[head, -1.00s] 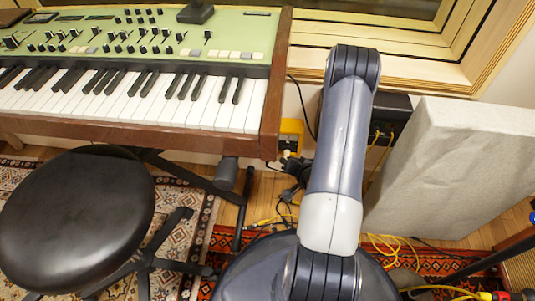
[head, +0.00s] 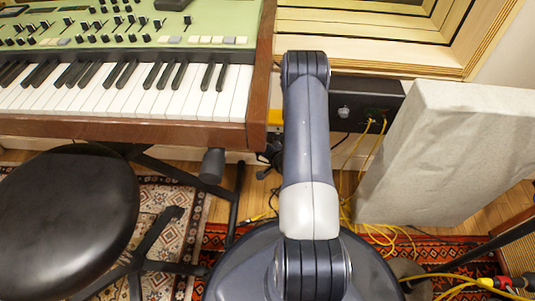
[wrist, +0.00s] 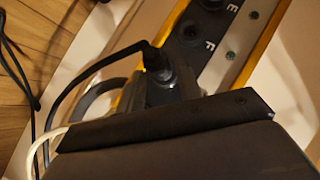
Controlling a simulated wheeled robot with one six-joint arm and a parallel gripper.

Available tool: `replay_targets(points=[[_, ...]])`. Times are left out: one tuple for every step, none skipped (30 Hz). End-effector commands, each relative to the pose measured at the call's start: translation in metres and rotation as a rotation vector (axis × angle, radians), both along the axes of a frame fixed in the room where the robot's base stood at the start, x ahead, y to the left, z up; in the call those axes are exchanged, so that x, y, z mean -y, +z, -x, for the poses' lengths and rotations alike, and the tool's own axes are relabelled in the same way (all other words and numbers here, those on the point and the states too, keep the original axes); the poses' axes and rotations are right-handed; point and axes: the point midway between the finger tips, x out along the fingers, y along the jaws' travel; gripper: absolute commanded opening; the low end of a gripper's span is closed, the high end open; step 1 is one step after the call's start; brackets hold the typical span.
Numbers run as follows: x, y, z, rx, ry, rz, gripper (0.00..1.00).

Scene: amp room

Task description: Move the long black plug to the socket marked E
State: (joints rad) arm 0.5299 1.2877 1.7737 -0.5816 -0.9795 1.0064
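In the wrist view a yellow-edged panel (wrist: 250,52) runs diagonally at top, with letters E and F beside dark round sockets. The socket marked E (wrist: 212,4) is cut by the top edge; the socket marked F (wrist: 190,33) is below it. A black plug (wrist: 157,62) with a black cable bending left is beyond the dark front bar of my gripper (wrist: 172,88), near the panel's lower part. In the head view my arm hides the gripper and most of the panel (head: 274,117).
A green keyboard (head: 130,25) and black stool (head: 65,220) stand left. A black box (head: 350,104) with yellow cables and a grey slab (head: 450,150) stand right. Dark cables (head: 272,150) hang below the panel. Black and white cables lie left in the wrist view.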

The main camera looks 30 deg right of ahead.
Motion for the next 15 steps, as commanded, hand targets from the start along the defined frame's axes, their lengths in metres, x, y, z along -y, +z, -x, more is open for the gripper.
replay_targets(points=[[-0.0005, -0.0026, -0.0035, 0.001, 0.001, 0.001, 0.34], [-0.0005, -0.0032, -0.0047, 0.001, 0.001, 0.001, 0.34], [-0.0005, -0.0036, -0.0059, 0.000, 0.001, 0.001, 0.34], [-0.0005, -0.0038, -0.0065, -0.001, 0.001, 0.000, 0.34], [-0.0005, -0.0038, -0.0068, -0.001, 0.001, 0.000, 0.34], [-0.0005, -0.0038, -0.0071, -0.001, 0.001, 0.000, 0.34], [-0.0005, -0.0036, -0.0071, -0.001, 0.001, 0.000, 0.34], [-0.0005, -0.0036, -0.0070, -0.001, 0.001, 0.000, 0.34], [-0.0004, -0.0035, -0.0070, -0.001, 0.001, 0.000, 0.34], [-0.0004, -0.0035, -0.0070, -0.001, 0.001, 0.000, 0.34], [-0.0004, -0.0034, -0.0069, -0.001, 0.001, 0.000, 0.34], [-0.0004, -0.0034, -0.0069, -0.001, 0.001, 0.000, 0.33], [-0.0004, -0.0034, -0.0069, 0.000, 0.000, 0.000, 0.30], [-0.0004, -0.0033, -0.0068, 0.000, 0.000, 0.000, 0.28], [-0.0003, -0.0033, -0.0068, 0.000, 0.001, 0.001, 0.25]])
